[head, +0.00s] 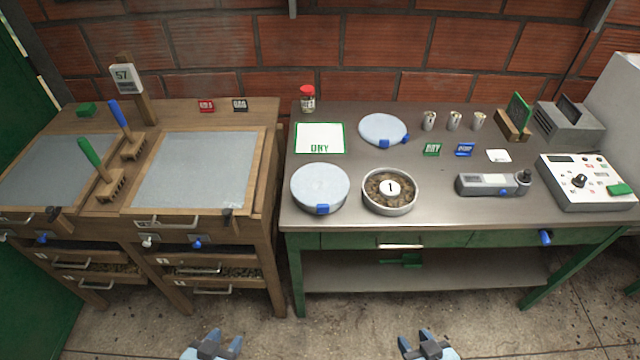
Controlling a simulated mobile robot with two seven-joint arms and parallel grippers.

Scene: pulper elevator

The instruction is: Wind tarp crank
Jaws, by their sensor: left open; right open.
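I cannot make out a tarp or a crank for certain in the head view. Small blue knobs show on the front of the wooden bench, a left one (42,238) and a middle one (197,244), and another blue knob (545,237) is on the front of the green table. My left gripper (213,346) is open and empty at the bottom edge, over the floor in front of the wooden bench. My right gripper (426,345) is open and empty at the bottom edge, in front of the green table. Both are apart from everything.
The wooden bench (262,115) has two grey panels, a blue-handled brush (118,115) and a green-handled brush (90,152). The metal-topped table (450,215) holds a bowl of beans (372,205), lidded dishes, cups, a handheld meter (485,184) and a control box (590,190). The floor in front is clear.

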